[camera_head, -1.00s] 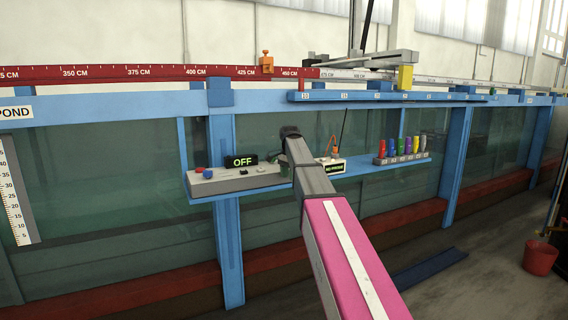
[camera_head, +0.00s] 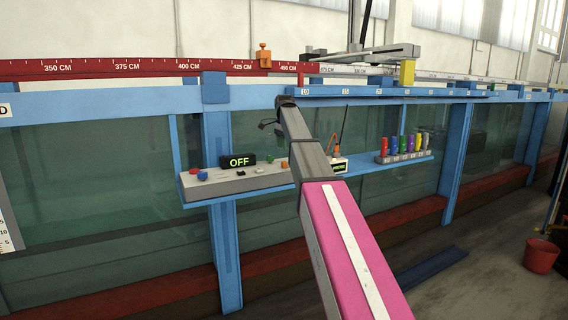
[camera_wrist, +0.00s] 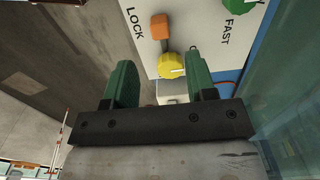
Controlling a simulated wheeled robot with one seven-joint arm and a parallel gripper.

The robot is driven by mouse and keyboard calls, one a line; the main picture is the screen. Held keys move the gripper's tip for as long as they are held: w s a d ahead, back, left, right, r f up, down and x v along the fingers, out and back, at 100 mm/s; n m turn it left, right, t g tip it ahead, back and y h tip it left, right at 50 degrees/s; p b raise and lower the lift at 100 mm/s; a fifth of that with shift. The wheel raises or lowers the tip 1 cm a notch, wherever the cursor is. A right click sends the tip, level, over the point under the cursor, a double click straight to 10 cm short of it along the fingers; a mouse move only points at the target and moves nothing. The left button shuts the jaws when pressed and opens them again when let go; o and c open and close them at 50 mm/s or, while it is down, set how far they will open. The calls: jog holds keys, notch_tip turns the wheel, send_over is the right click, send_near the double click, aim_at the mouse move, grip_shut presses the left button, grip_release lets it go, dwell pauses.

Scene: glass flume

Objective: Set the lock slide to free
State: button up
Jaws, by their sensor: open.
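In the wrist view an orange block (camera_wrist: 160,27), which looks like the lock slide, sits on a pale panel (camera_wrist: 204,38) beside the printed word LOCK. A second word near it is mostly hidden, so I cannot read the free end. My gripper (camera_wrist: 160,66) is open and empty, with its two green fingers spread apart. A yellow knob (camera_wrist: 171,65) shows between the fingers, below the orange block. The fingers appear apart from the block.
A green knob (camera_wrist: 238,6) marked FAST is on the same panel. Several coloured cylinders (camera_head: 402,145) stand further right. The blue flume frame (camera_head: 219,205) and glass lie close behind.

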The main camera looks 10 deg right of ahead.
aim_at(284, 162)
notch_tip(284, 162, down, 8)
jog(key=shift+f, duration=0.1)
dwell(0.4)
